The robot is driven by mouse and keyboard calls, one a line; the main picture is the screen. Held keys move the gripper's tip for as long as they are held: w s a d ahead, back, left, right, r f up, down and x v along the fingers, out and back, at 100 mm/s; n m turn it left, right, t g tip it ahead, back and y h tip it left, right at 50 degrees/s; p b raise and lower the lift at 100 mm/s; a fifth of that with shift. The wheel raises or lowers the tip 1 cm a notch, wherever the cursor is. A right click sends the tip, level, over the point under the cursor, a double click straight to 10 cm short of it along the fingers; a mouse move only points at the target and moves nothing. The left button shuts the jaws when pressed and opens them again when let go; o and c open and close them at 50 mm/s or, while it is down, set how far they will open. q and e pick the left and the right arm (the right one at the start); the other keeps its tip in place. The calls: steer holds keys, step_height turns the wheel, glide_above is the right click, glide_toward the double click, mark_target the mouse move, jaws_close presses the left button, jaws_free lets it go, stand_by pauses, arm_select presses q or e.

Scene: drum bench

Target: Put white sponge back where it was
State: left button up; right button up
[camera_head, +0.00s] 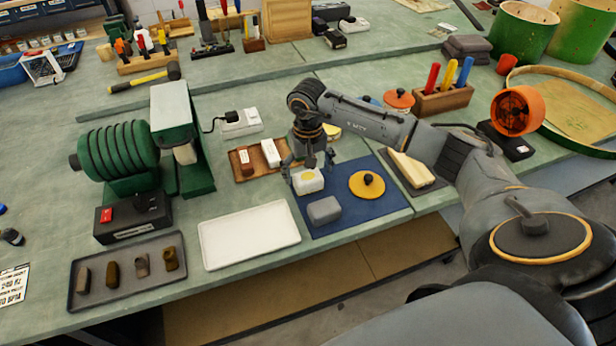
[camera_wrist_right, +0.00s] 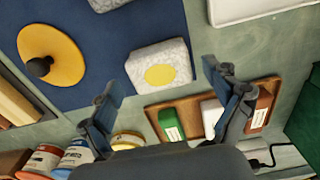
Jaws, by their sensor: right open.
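A white block with a yellow round patch, which looks like the white sponge (camera_head: 308,181), lies on a dark blue mat (camera_head: 334,222). It also shows in the right wrist view (camera_wrist_right: 144,60). My right gripper (camera_head: 310,163) is open and empty above its back edge, with its fingers pointing down. In the right wrist view, my right gripper (camera_wrist_right: 160,84) has its fingers apart, the sponge lying beyond and between their tips. I cannot tell the exact height gap. My left gripper is not in view.
A grey block (camera_head: 324,211) and a yellow disc with a black knob (camera_head: 360,188) share the mat. An empty white tray (camera_head: 249,235) lies left of it. A wooden tray of small blocks (camera_head: 243,171) sits behind. A green machine (camera_head: 118,158) stands farther left.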

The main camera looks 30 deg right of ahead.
mark_target(308, 176)
step_height(308, 176, up, 10)
steer(key=b, duration=0.2)
steer(key=shift+s, duration=0.1)
stand_by(0.5)
